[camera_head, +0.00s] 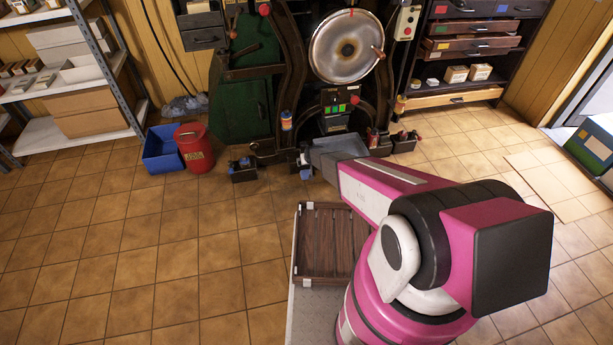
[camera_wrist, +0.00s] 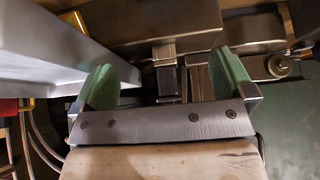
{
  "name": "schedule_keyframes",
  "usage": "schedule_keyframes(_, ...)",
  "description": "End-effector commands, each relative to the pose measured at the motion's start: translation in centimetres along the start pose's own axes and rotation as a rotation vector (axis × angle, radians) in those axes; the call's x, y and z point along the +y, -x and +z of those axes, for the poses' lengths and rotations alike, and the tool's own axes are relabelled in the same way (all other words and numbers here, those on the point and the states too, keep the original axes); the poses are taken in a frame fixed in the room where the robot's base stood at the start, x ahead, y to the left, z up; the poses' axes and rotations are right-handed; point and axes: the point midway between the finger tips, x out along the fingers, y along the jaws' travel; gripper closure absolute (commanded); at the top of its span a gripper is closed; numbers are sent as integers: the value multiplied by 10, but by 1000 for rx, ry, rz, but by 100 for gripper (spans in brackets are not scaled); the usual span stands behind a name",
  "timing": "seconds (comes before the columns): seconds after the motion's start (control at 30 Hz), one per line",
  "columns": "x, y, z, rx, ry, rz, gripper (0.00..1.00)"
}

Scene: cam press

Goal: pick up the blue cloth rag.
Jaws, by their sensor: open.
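I cannot make out the blue cloth rag for certain. A crumpled grey-blue bundle (camera_head: 185,106) lies on the floor by the back wall, and a small blue patch (camera_head: 305,173) shows low in front of the press. Either is too small to identify. My gripper (camera_wrist: 168,78) is open in the wrist view, its two green-padded fingers wide apart with nothing between the pads. Beyond them are grey metal blocks and a dark post of the machine. In the head view my arm reaches toward the press, and its end is hard to tell from the parts there.
The press (camera_head: 345,48) with its large metal disc stands ahead. A blue bin (camera_head: 161,150) and a red bucket (camera_head: 194,148) stand left of it. A slatted wooden tray (camera_head: 328,240) is beside my arm. A shelf (camera_head: 97,62) and drawers (camera_head: 470,45) flank the press. The left floor is clear.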

Motion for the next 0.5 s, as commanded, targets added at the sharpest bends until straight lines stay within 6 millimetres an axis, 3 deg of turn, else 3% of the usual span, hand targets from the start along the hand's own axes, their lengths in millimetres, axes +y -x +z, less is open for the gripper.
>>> schedule_keyframes(0.5,1,-68,42,-3,-1,0,0)
